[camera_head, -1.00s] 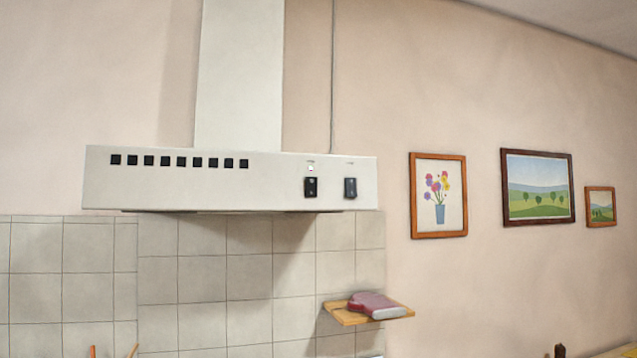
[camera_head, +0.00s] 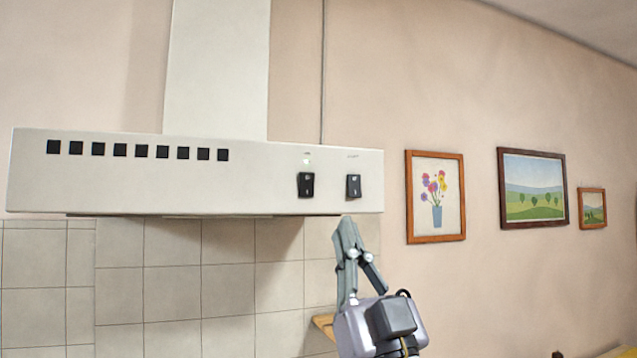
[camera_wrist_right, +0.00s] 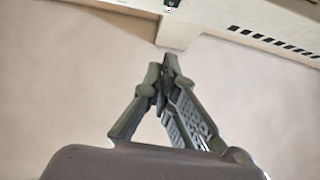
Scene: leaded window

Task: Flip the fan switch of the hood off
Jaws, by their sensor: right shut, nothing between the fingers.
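The white range hood (camera_head: 120,185) spans the left half of the head view. Two black rocker switches sit on its front panel: a left switch (camera_head: 306,185) with a small pale light above it, and a right switch (camera_head: 353,186). Their labels are too small to read, so I cannot tell which is the fan switch. My right gripper (camera_head: 347,222) is shut and empty, its fingertips just below the hood's lower edge, under the right switch. In the right wrist view, the shut fingers (camera_wrist_right: 168,62) point toward the hood (camera_wrist_right: 215,20). My left gripper is out of view.
A wooden wall shelf (camera_head: 325,326) is mostly hidden behind my right gripper. Framed pictures hang to the right, the nearest showing flowers (camera_head: 436,197). Tiled wall (camera_head: 175,275) lies below the hood. The wall between switches and pictures is bare.

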